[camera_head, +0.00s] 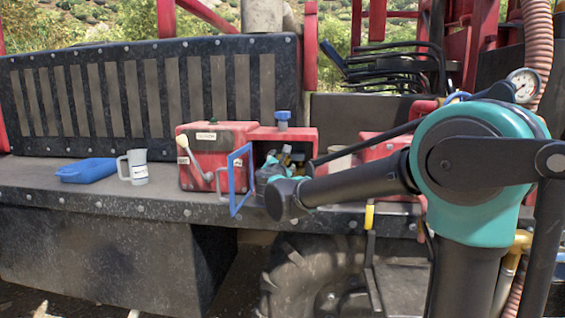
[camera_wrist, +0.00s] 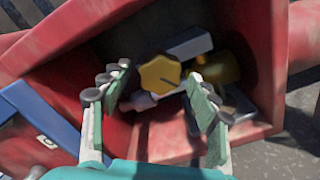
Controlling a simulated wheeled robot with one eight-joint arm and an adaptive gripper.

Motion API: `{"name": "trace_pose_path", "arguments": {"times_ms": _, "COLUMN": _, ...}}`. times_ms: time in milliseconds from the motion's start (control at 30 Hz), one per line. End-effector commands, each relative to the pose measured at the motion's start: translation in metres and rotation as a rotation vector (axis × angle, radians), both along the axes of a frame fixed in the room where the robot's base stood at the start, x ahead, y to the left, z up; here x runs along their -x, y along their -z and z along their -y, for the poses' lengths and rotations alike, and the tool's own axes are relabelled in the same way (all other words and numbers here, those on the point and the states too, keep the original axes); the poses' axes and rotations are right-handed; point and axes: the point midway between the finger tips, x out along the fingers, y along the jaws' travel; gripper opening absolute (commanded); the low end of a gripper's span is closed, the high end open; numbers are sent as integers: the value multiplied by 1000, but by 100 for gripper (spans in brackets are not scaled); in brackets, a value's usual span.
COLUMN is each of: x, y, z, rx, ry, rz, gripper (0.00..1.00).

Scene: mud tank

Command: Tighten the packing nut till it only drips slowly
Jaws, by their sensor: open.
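In the wrist view a yellow, lobed nut or knob (camera_wrist: 160,75), likely the packing nut, sits inside a red open-fronted housing. A darker brass-coloured fitting (camera_wrist: 222,68) is beside it, on its right. My gripper (camera_wrist: 157,97) is open, its two green-padded fingers on either side of the yellow part, with nothing between the pads that I can see. I cannot tell whether the fingers touch it. No drip can be made out.
A blue frame or door (camera_head: 240,180) stands open at the housing's left, and its edge shows in the wrist view (camera_wrist: 38,125). A red box with a white-knobbed lever (camera_head: 193,152) adjoins it. The deck's front edge is near.

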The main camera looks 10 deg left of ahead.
Motion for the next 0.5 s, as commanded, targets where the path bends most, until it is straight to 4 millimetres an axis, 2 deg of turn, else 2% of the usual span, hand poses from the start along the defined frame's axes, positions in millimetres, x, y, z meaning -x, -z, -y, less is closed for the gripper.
{"name": "trace_pose_path", "arguments": {"times_ms": 300, "x": 65, "y": 0, "z": -3, "rx": 0, "ry": -4, "rz": -1, "gripper": 61}}
{"name": "trace_pose_path", "arguments": {"times_ms": 500, "x": 95, "y": 0, "z": -4, "rx": 0, "ry": -3, "rz": 0, "gripper": 61}}
